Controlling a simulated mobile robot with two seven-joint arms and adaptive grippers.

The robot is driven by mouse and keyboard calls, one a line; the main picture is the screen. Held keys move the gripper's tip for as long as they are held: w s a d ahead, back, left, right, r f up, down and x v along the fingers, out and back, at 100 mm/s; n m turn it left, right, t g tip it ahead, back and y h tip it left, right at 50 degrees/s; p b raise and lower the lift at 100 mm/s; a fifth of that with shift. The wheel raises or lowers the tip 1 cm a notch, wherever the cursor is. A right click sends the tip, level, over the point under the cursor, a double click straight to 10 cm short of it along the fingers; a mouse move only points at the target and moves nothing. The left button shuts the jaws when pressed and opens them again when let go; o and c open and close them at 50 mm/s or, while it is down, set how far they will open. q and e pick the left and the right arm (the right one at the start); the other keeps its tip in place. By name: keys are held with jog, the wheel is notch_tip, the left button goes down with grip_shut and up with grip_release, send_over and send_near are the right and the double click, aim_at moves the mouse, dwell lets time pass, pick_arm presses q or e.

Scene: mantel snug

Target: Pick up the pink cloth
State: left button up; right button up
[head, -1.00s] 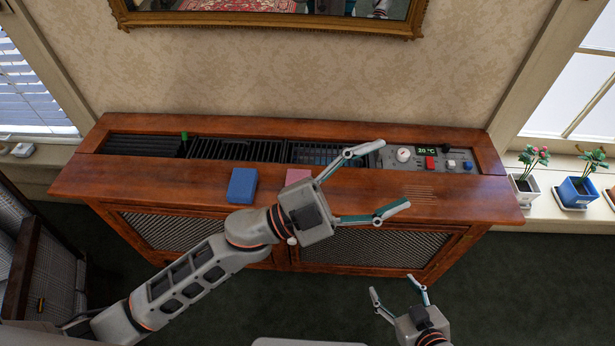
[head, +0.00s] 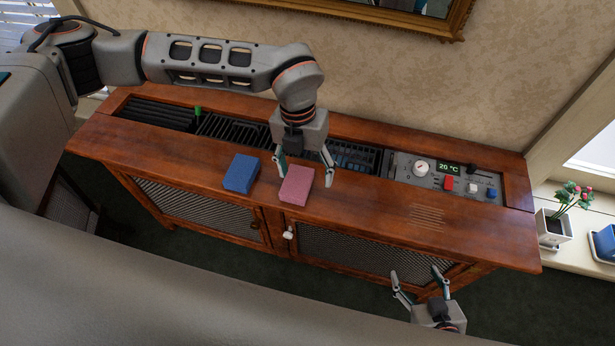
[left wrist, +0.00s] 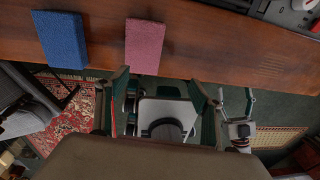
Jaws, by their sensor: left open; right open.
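The pink cloth (head: 297,185) is a folded block lying flat on the wooden cabinet top, near its front edge. It also shows in the left wrist view (left wrist: 144,46). My left gripper (head: 304,176) is open and empty, its fingers pointing down around the pink cloth's back part in the head view. In the left wrist view its fingertips (left wrist: 163,78) appear in front of the cloth, not closed on it. I cannot tell how high above the cabinet they are. My right gripper (head: 418,282) is open and empty, low in front of the cabinet.
A blue cloth (head: 241,173) lies just left of the pink one. Behind them are dark grilles (head: 232,131) with a green peg (head: 198,112), and a control panel (head: 445,175) with knobs at the right. The cabinet top (head: 380,212) is clear right of the cloth.

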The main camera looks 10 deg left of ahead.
aim_at(297, 181)
pick_arm(q)
jog(key=shift+w+a+r+t+y, duration=0.15)
jog(key=shift+w+a+t+y, duration=0.1)
jog(key=shift+w+a, duration=0.4)
jog(key=shift+w+a+r+t+y, duration=0.15)
jog(key=shift+w+a+y, duration=0.1)
jog(key=shift+w+a, duration=0.35)
jog(key=shift+s+a+f, duration=0.1)
jog(key=shift+a+f, duration=0.05)
jog(key=shift+f, duration=3.65)
jog(key=c, duration=1.3)
jog(key=shift+r, duration=0.15)
